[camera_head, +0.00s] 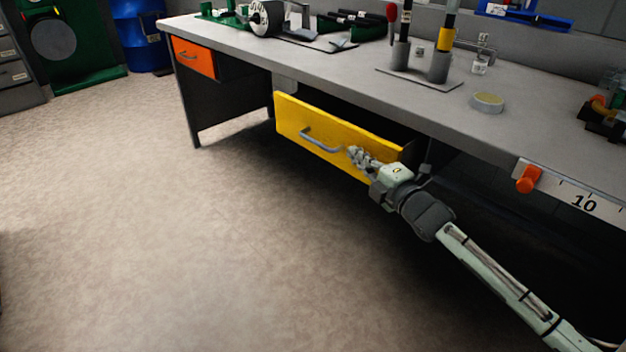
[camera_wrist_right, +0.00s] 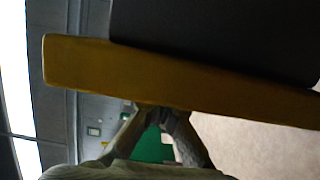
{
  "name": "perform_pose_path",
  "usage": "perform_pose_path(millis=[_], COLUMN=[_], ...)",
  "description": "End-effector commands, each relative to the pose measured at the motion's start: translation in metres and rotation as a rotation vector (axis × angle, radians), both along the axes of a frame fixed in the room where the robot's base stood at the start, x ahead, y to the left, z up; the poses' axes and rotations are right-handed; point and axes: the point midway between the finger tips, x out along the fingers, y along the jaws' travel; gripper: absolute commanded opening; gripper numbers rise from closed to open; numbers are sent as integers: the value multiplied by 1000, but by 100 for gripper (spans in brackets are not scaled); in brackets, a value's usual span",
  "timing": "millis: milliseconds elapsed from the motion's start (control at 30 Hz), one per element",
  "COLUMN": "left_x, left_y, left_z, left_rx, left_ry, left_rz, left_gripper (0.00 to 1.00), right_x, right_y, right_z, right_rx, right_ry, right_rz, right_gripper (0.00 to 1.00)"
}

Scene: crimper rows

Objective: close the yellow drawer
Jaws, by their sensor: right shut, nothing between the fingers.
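The yellow drawer (camera_head: 298,117) hangs under the bench and is pulled out, with its dark side panel showing behind the front. Its grey bar handle (camera_head: 318,142) is on the front face. My right gripper (camera_head: 353,154) is shut and empty, at the front face just right of the handle. In the right wrist view, the yellow front (camera_wrist_right: 180,75) crosses the picture, and the fingertips (camera_wrist_right: 158,112) reach its lower edge there; I cannot tell whether they touch it. My left gripper is out of view.
The grey bench top (camera_head: 345,65) carries a post stand (camera_head: 420,78), a round tape roll (camera_head: 487,102) and tools. An orange drawer (camera_head: 194,57) sits at the bench's left end. An orange knob (camera_head: 528,179) is on the front edge at right. The floor (camera_head: 190,230) before the bench is clear.

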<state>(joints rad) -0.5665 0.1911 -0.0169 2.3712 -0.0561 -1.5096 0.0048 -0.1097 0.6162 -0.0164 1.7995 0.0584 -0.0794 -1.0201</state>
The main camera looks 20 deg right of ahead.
Motion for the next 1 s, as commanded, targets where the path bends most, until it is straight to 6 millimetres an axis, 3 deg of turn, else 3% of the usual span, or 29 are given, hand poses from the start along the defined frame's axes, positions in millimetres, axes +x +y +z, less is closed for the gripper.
perform_pose_path(millis=[200, 400, 1000], left_x=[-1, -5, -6], left_y=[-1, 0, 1], left_z=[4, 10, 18], left_rx=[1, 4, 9], left_ry=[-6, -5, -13], left_rz=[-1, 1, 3], left_gripper=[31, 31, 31], right_x=[17, 26, 31], right_y=[-47, -72, -88], right_z=[-1, -1, 0], right_rx=[-6, -3, -1], right_ry=[1, 1, 1], right_rz=[-3, -1, -7], right_gripper=[0, 0, 0])
